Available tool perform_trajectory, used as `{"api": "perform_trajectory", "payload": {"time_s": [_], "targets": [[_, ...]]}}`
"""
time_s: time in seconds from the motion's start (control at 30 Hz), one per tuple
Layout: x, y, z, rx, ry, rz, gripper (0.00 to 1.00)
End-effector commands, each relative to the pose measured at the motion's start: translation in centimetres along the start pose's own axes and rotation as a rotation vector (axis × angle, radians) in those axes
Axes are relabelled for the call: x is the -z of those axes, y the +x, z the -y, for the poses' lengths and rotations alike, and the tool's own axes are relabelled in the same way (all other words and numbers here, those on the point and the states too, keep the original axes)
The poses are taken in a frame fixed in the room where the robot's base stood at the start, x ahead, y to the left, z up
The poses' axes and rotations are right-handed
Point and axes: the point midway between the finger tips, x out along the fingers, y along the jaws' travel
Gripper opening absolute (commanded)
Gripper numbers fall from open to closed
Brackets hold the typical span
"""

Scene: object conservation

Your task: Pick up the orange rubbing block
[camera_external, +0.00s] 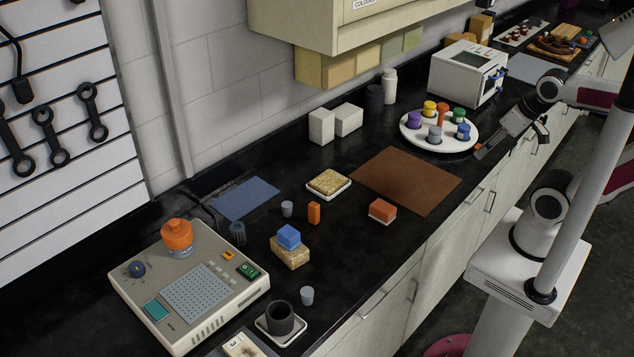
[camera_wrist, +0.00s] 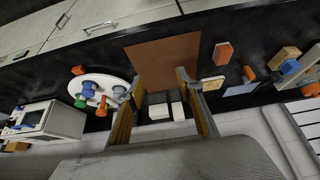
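An orange block with a pale underside (camera_external: 382,210), which looks like the rubbing block, lies on the black counter beside the brown mat. It also shows in the wrist view (camera_wrist: 223,52), right of my fingers. A smaller, plain orange block (camera_external: 314,212) stands upright to its left; the wrist view shows it too (camera_wrist: 249,73). My gripper (camera_external: 512,143) is above the counter's front edge near the round white tray, well to the right of both blocks. In the wrist view my gripper (camera_wrist: 160,76) has its fingers apart, with nothing between them.
The brown mat (camera_external: 405,180) is bare. The white tray (camera_external: 410,139) holds several coloured knobbed pieces. A sponge on a dish (camera_external: 329,182), a blue block on a tan sponge (camera_external: 289,237) and small grey cups stand near the blocks. A beige machine (camera_external: 195,290) is at lower left.

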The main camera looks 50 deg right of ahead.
Motion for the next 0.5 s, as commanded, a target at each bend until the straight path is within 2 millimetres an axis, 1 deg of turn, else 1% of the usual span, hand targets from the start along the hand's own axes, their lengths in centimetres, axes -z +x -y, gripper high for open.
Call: {"api": "perform_trajectory", "payload": {"time_s": [0.33,0.5], "targets": [[0.1,0.0,0.1,0.003,-0.001,-0.001,0.36],[1.2,0.5,1.0,0.028,-0.013,-0.016,0.36]]}}
